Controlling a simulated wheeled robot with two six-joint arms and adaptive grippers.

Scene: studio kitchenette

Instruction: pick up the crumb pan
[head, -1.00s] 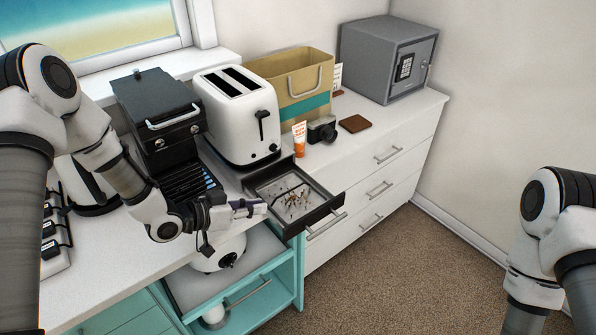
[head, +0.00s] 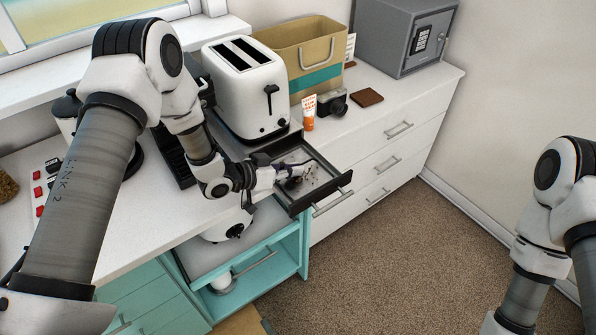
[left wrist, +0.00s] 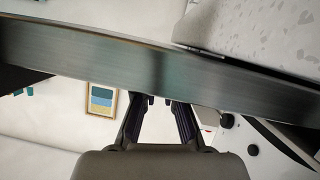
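The crumb pan (head: 338,186) is a shallow dark tray with a pale floor and scattered crumbs, jutting out over the counter edge below the white toaster (head: 245,88). A handle bar shows at its front. My left gripper (head: 298,175) reaches in from the left, over the pan's near left wall, with its dark fingers over the pan floor. In the left wrist view my left gripper (left wrist: 159,100) has its fingers apart with a gap between them, close to a grey metallic band. Whether they touch the pan is unclear. My right gripper is out of view; only its arm shows.
A grey safe (head: 405,35) stands behind. An open teal cabinet (head: 293,250) is below. The floor at right is clear.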

